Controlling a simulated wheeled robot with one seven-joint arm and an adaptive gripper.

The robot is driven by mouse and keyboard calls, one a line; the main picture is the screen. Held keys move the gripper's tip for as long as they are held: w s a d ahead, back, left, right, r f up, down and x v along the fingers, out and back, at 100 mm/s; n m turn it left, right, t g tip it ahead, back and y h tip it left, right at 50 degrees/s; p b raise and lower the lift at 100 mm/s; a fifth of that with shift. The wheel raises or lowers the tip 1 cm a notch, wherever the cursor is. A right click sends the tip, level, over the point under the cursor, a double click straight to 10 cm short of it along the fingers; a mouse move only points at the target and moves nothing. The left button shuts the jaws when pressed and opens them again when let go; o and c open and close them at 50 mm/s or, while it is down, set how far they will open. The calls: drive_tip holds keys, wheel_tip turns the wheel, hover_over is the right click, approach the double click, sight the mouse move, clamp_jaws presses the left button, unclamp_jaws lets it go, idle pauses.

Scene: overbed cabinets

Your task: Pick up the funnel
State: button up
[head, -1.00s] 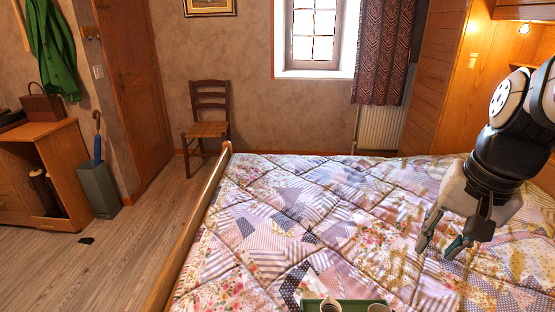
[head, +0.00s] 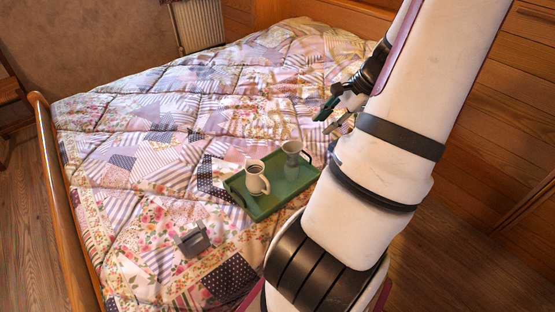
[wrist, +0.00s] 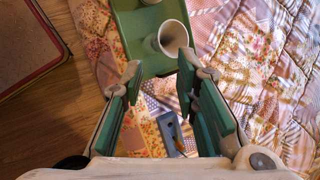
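A grey, wide-mouthed piece that tapers downward (head: 292,158) stands upright at the far right end of the green tray (head: 254,209); I take it for the funnel. My gripper (head: 331,119) is open and empty, above the bed behind the tray in the head view. In the wrist view the two green-padded fingers of my gripper (wrist: 160,85) are spread apart, with nothing between them touching the pads.
A pale mug with dark contents (head: 256,180) stands on the tray beside the funnel. A grey box-like item (head: 192,240) lies on the quilt. A blue-grey flat item (wrist: 170,133) lies below my fingers. Wooden floor (wrist: 45,120) shows beyond the bed edge.

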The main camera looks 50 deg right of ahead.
drive_tip(key=b, duration=0.2)
approach(293, 154)
drive_tip(key=f, duration=0.2)
drive_tip(key=shift+w+b+x, duration=0.2)
drive_tip(key=shift+b+x, duration=0.35)
drive_tip(key=shift+x, duration=0.75)
drive_tip(key=shift+w+b+x, duration=0.2)
drive_tip(key=shift+b+x, duration=0.35)
drive_tip(key=shift+x, duration=0.75)
drive_tip(key=shift+d+r, duration=0.1)
drive_tip(key=shift+r, duration=0.15)
clamp_jaws()
